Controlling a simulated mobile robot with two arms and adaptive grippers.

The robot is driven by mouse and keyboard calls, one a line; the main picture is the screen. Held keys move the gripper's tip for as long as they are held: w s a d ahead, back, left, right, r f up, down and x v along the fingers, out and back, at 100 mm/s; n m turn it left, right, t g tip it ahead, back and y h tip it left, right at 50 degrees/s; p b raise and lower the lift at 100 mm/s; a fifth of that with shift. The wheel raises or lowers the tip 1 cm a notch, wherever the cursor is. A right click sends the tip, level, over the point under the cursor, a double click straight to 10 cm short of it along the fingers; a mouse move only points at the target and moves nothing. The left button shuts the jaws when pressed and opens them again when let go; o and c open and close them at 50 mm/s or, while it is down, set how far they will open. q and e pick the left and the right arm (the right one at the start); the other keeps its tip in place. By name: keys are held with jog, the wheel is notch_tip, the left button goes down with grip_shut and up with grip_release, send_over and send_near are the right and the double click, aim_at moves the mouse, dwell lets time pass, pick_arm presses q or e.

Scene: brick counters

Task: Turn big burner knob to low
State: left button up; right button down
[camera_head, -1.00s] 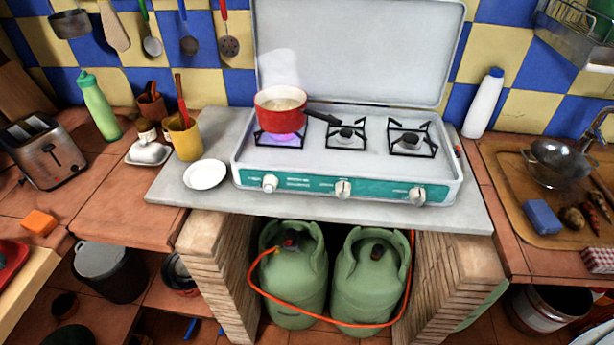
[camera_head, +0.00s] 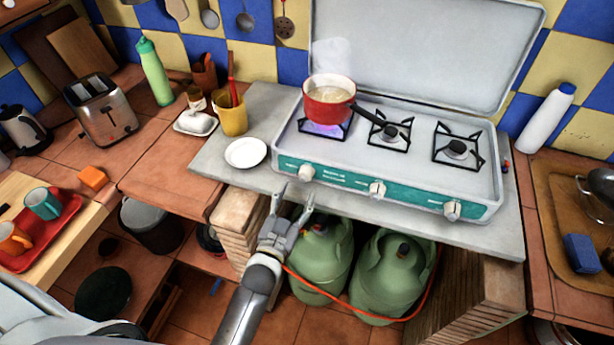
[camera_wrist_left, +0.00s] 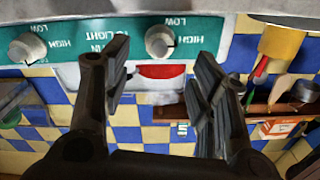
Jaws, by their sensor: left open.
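The stove (camera_head: 400,168) has a teal front panel with three white knobs: a left knob (camera_head: 306,172), a middle knob (camera_head: 377,188) and a right knob (camera_head: 452,210). The left burner is lit with a purple flame (camera_head: 325,130) under a red pot (camera_head: 329,98). My left gripper (camera_head: 293,203) is open and empty, just below and in front of the left knob, apart from it. In the left wrist view, upside down, the left knob (camera_wrist_left: 160,42) lies between the open fingers, beyond their tips; the middle knob (camera_wrist_left: 28,47) is at left. My right gripper is not in view.
A white plate (camera_head: 245,153) and yellow cup (camera_head: 231,115) are left of the stove. Two green gas bottles (camera_head: 390,275) with an orange hose stand under the counter slab (camera_head: 222,150). A red tray (camera_head: 45,235) with mugs is at lower left.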

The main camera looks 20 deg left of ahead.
aim_at(303, 181)
pick_arm(q)
jog(key=w, duration=0.6)
jog(key=shift+w+d+p, duration=0.15)
jog(key=shift+w+p, duration=0.2)
jog(key=shift+c, duration=0.4)
jog(key=c, duration=0.9)
